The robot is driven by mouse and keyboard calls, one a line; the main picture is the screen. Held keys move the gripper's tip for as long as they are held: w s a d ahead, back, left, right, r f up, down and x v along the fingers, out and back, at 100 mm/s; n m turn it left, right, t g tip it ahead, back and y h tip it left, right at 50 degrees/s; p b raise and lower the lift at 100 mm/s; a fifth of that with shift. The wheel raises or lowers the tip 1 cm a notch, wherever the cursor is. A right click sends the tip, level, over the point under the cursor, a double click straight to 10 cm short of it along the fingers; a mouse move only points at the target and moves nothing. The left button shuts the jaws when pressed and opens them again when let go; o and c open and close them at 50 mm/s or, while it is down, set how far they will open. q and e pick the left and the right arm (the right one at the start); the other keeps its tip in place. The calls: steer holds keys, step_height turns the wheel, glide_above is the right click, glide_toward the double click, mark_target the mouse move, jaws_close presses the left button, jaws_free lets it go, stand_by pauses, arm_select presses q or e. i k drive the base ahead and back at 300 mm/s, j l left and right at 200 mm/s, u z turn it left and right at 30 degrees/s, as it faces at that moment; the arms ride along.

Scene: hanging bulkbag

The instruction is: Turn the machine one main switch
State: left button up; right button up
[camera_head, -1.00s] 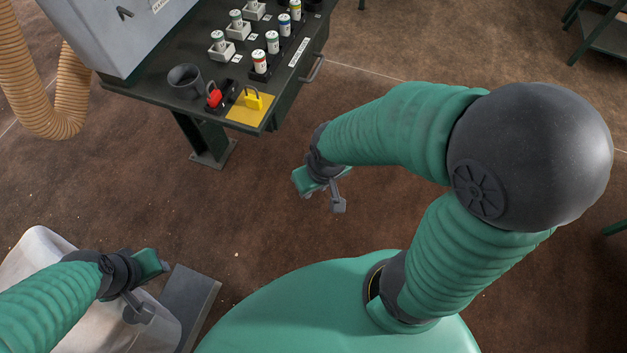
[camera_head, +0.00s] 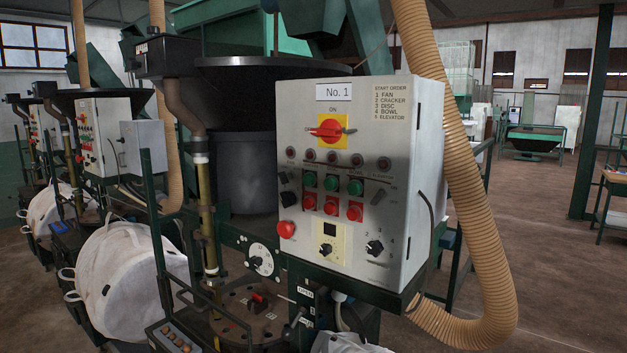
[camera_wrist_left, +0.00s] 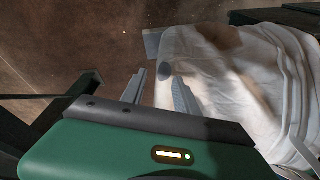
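The machine one main switch (camera_head: 328,129) is a red rotary knob on a yellow plate, high on the front of a grey control box (camera_head: 294,161) labelled "No. 1". "ON" is printed above the plate. The red handle lies about horizontal, with a small dark part at its right side. My left gripper (camera_wrist_left: 158,92) shows only in the left wrist view. Its two grey fingers stand apart with nothing seen between them, over the floor and a white bag. My right gripper is in neither current view.
Below the switch are lamps, green and red buttons (camera_head: 331,208), a red mushroom button (camera_head: 287,229) and a black selector (camera_head: 375,247). A tan hose (camera_head: 465,190) curves along the box's right side. White bags (camera_head: 125,275) hang at the left; one also fills much of the wrist view (camera_wrist_left: 225,75).

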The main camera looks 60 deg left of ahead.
mark_target(330, 131)
steer(key=u, duration=1.6)
